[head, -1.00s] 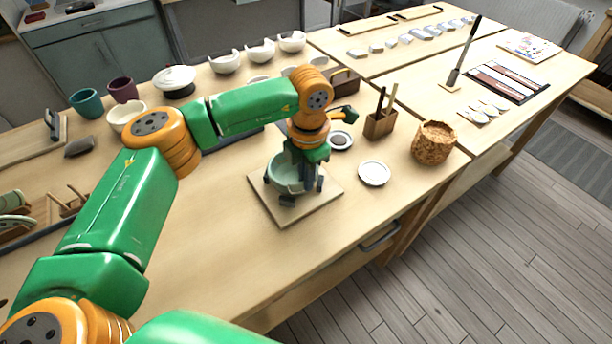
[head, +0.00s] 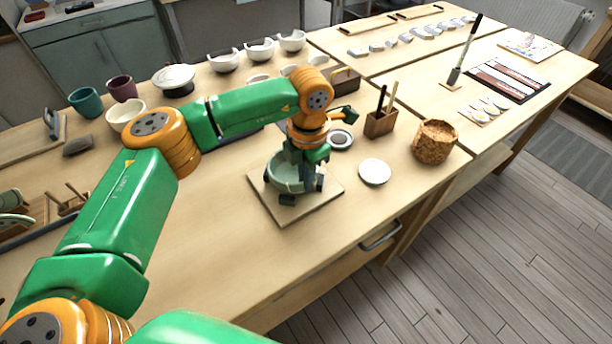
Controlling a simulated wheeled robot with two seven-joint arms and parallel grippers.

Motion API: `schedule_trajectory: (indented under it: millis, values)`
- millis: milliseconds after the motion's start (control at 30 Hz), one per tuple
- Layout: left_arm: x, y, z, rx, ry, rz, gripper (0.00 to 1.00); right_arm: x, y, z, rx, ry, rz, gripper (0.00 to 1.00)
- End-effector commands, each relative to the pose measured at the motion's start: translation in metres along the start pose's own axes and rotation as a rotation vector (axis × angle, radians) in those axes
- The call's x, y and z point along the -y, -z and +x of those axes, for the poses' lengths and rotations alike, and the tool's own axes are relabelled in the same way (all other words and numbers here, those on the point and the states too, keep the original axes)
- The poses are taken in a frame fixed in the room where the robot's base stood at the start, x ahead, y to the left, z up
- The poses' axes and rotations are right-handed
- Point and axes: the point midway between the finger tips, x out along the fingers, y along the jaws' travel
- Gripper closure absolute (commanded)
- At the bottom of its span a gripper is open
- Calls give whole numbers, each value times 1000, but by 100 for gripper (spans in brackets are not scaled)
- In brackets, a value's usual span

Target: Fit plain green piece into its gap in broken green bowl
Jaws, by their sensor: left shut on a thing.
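The broken green bowl (head: 284,181) is pale green and sits on a square light board (head: 270,204) near the front of the workbench. My left gripper (head: 299,182) points down right over the bowl, with its fingers at the bowl's right side. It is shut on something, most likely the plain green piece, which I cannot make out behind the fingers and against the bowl. The gap in the bowl is also hidden by the gripper. My right gripper is not in view.
A white round dish (head: 374,172), a dark-centred ring dish (head: 340,139), a wooden brush holder (head: 380,124) and a cork-textured pot (head: 434,142) stand to the right. White bowls (head: 260,51) line the back. The bench front left of the board is clear.

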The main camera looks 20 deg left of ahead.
Motion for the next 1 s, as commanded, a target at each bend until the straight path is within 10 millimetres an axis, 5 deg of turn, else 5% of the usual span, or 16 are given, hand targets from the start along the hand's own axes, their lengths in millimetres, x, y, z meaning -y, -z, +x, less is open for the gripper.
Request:
schedule_trajectory:
  millis: [333, 367, 467, 667, 800, 1000]
  values:
    - [0, 0, 1, 0, 0, 0, 100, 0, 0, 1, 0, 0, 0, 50]
    - [0, 0, 1, 0, 0, 0, 82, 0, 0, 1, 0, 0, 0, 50]
    - [0, 0, 1, 0, 0, 0, 55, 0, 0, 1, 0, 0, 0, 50]
    - [0, 0, 1, 0, 0, 0, 55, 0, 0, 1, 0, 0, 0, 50]
    - [0, 0, 1, 0, 0, 0, 25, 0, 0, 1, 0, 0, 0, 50]
    - [0, 0, 1, 0, 0, 0, 25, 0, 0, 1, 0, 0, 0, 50]
